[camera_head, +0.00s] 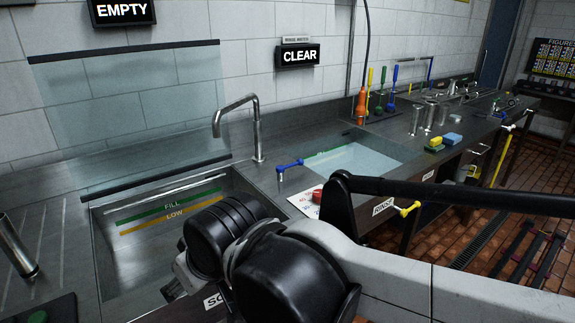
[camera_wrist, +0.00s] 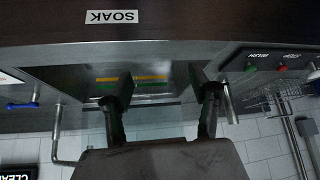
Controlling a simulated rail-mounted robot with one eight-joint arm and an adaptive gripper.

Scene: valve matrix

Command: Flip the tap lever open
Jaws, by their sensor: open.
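A grey metal tap (camera_head: 257,140) stands behind the counter between two basins, its spout bent left over the left basin. A blue lever (camera_head: 290,164) sits on the counter to the right of the tap. In the wrist view, which is upside down, the tap (camera_wrist: 57,140) and the blue lever (camera_wrist: 22,105) are at the left. My gripper (camera_wrist: 160,82) is open and empty, its two dark fingers wide apart in front of the left basin, well clear of the lever. In the head view my arm hides most of it. A yellow lever (camera_head: 407,209) is on the front panel near the RINSE label.
The left basin (camera_head: 155,275) has FILL and LOW lines. The right basin (camera_head: 350,165) holds pale water. A red object (camera_head: 317,195) lies on a card by the front edge. Sponges (camera_head: 444,142), an orange bottle (camera_head: 361,106) and metal cups (camera_head: 428,116) stand farther right.

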